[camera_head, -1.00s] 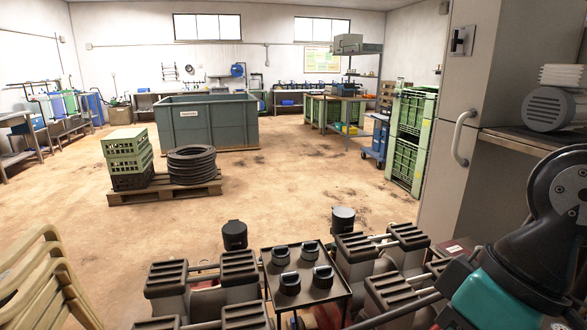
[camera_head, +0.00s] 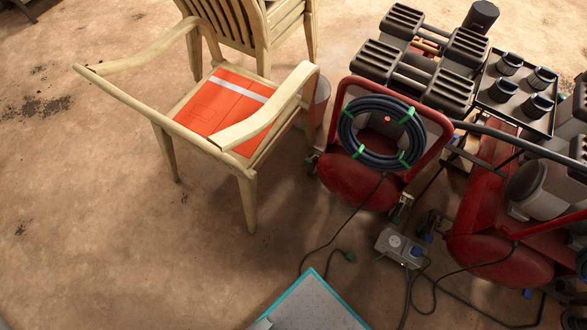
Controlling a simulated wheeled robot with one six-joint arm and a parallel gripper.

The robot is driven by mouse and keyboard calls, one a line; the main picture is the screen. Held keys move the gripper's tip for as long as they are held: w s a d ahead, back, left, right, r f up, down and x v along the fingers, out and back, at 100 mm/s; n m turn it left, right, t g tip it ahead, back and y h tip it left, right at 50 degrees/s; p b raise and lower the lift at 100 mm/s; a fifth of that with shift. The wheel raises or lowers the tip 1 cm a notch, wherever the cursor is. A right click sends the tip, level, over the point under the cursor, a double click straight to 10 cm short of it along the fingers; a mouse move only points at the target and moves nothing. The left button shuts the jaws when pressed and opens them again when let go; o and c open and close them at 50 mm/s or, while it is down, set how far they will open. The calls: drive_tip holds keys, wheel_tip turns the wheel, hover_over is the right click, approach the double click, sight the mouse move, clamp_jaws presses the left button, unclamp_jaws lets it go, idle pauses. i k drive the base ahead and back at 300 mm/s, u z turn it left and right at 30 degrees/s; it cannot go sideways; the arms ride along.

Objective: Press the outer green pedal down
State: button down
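I see no green pedal that I can make out in the current head view. The only green bits are the ties on a coiled dark hose (camera_head: 381,132) and a small green plug (camera_head: 350,257) on a cable on the floor. My gripper is not in view.
A wooden armchair (camera_head: 250,205) with an orange vest (camera_head: 222,108) on its seat stands at upper left. Red compressor-like machines (camera_head: 360,182) with black-topped units (camera_head: 403,22) fill the right. A grey socket box (camera_head: 400,247) and loose cables lie on the floor. The left floor is open.

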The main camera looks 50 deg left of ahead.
sight(307, 161)
drive_tip(key=u, duration=1.3)
drive_tip(key=i, duration=0.15)
drive_tip(key=u, duration=0.7)
drive_tip(key=k, duration=0.65)
drive_tip(key=u, duration=0.75)
drive_tip(key=i, duration=0.9)
drive_tip(key=z, duration=0.8)
drive_tip(key=i, duration=0.35)
drive_tip(key=z, duration=0.4)
